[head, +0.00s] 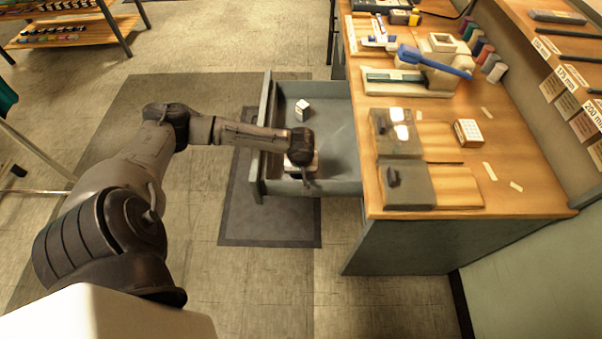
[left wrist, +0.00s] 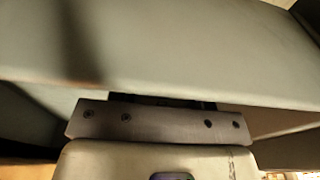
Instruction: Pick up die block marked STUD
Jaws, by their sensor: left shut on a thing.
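My left gripper (head: 304,180) reaches down into the open grey drawer (head: 335,186), near its front end. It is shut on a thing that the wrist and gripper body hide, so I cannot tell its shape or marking. A small white block (head: 302,110) with a dark side lies farther back in the drawer, apart from the gripper. I cannot read any STUD marking. In the left wrist view, the pale gripper housing (left wrist: 150,160) and a screwed metal bar fill the bottom, with a grey surface close beyond. My right gripper is not in view.
The wooden bench (head: 520,195) stands right of the drawer. The drawer's walls stand close around my gripper.

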